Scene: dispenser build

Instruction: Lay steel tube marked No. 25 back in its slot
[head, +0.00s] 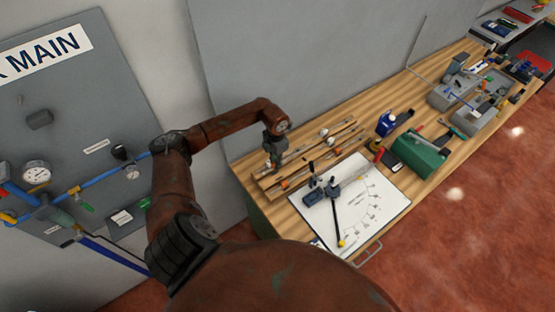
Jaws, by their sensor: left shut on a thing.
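My left gripper (272,162) points down at the left end of a wooden rack (262,185) on the workbench. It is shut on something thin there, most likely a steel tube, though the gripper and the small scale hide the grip. Other slim tubes (318,168) lie along the rack, running up to the right. I cannot read any number on them, so I cannot tell which is No. 25. I cannot tell whether the held piece touches the rack. My right gripper is not in view.
Right of the rack, a white sheet (385,205) carries a blue-grey fixture with a black rod (337,222). A wall panel (75,110) with pipes and a gauge stands left.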

